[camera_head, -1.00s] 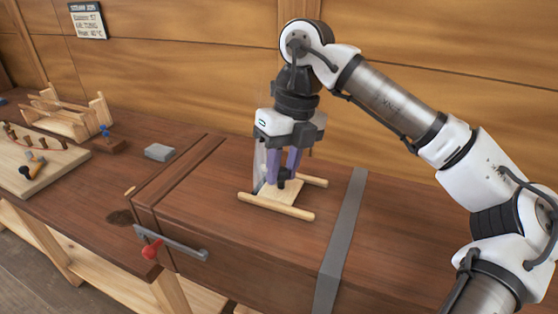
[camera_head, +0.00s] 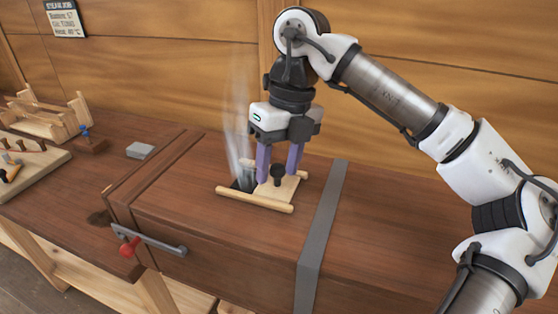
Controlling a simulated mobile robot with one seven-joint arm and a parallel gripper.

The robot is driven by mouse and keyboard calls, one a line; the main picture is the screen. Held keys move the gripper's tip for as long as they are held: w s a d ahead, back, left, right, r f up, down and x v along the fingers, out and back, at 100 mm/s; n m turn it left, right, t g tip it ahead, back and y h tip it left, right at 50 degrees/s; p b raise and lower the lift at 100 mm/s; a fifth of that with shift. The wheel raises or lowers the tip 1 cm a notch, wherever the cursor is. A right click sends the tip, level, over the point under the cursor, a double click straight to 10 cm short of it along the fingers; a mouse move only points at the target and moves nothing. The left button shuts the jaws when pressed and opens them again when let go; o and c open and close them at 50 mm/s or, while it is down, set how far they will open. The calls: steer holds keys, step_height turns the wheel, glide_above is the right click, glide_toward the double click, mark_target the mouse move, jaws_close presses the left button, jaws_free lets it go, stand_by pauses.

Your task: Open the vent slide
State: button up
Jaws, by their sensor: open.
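The vent slide (camera_head: 277,191) is a pale wooden plate with a black knob (camera_head: 278,171), lying between two wooden rails on top of the brown steam box. A dark vent opening (camera_head: 243,184) is uncovered at the plate's left, and white steam rises from it. My gripper (camera_head: 279,176) is open, with its purple fingers apart on either side of the knob. I see a gap between the knob and each finger. The front rail (camera_head: 254,200) and part of the back rail (camera_head: 290,172) show.
A grey strap (camera_head: 322,235) crosses the box to the right. A grey block (camera_head: 140,150), a wooden rack and a peg board stand on the bench at left. The wall is close behind.

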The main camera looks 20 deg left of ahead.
mark_target(290, 178)
step_height(290, 178, up, 14)
steer(key=w+d, duration=0.1)
steer(key=w, duration=0.1)
steer(key=shift+d+f, duration=0.2)
steer(key=shift+d, duration=0.05)
steer(key=shift+f, duration=0.1)
stand_by(0.3)
